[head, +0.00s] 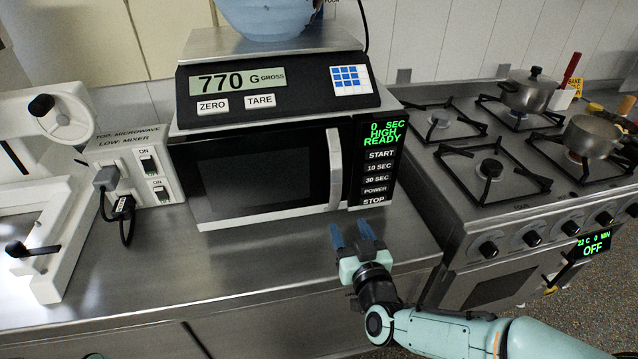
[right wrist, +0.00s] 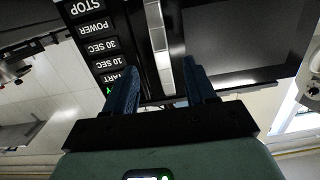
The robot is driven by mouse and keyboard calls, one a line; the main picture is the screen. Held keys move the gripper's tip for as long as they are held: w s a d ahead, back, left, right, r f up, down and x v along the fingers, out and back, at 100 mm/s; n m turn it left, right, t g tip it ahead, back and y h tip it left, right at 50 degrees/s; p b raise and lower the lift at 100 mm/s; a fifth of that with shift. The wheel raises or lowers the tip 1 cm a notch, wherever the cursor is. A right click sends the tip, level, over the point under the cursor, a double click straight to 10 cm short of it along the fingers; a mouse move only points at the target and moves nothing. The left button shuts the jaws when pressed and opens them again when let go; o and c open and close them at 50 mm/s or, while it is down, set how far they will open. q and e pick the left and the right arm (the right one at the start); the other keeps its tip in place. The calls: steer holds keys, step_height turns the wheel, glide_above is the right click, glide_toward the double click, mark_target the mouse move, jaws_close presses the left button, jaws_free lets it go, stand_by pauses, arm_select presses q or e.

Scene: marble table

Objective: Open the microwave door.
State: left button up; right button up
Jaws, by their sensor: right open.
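The microwave (head: 255,170) stands on the steel counter with its dark door (head: 245,175) closed. Its upright silver handle (head: 335,168) is at the door's right side, beside the button panel (head: 376,165). My right gripper (head: 350,232) is open and empty, below and in front of the handle. In the right wrist view, which is upside down, the handle (right wrist: 157,35) shows in line with the gap between the two blue fingers of my right gripper (right wrist: 162,82). The gripper looks apart from the handle. My left gripper is not in view.
A scale (head: 280,90) with a blue bowl (head: 268,18) sits on top of the microwave. A socket box (head: 135,170) with plugs is at its left. A stove (head: 500,170) with pots is at the right. The counter (head: 240,255) in front is clear.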

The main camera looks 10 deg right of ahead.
mark_target(337, 188)
steer(key=shift+t, duration=0.4)
steer(key=w+r, duration=0.1)
steer(key=w, duration=0.8)
steer(key=w+r, duration=0.1)
steer(key=w, duration=0.3)
steer(key=shift+w+a+r, duration=0.2)
steer(key=shift+w+r, duration=0.05)
steer(key=shift+r, duration=0.1)
jaws_close()
